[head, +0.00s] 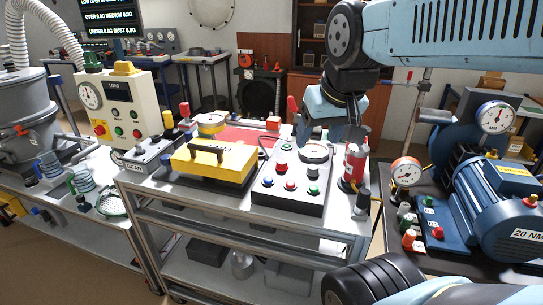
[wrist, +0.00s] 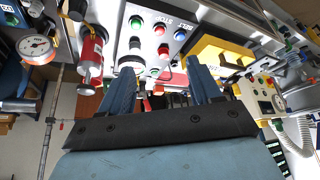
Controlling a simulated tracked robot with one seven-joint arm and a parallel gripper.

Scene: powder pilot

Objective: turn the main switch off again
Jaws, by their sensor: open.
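A grey control box (head: 290,190) with a black-edged top and several coloured buttons stands on the middle trolley. I cannot tell for sure which control is the main switch. My gripper (head: 332,138) hangs over the back of this box, pointing down. In the wrist view my gripper (wrist: 164,76) has its two blue fingers spread apart with nothing held between them. The fingers and arm hide part of the box's back edge.
A yellow case (head: 213,163) with a black handle stands left of the box. A red cylinder (head: 354,165) stands close on its right. A blue motor (head: 492,205) and a gauge (head: 406,172) are farther right. A cream panel (head: 118,108) stands left.

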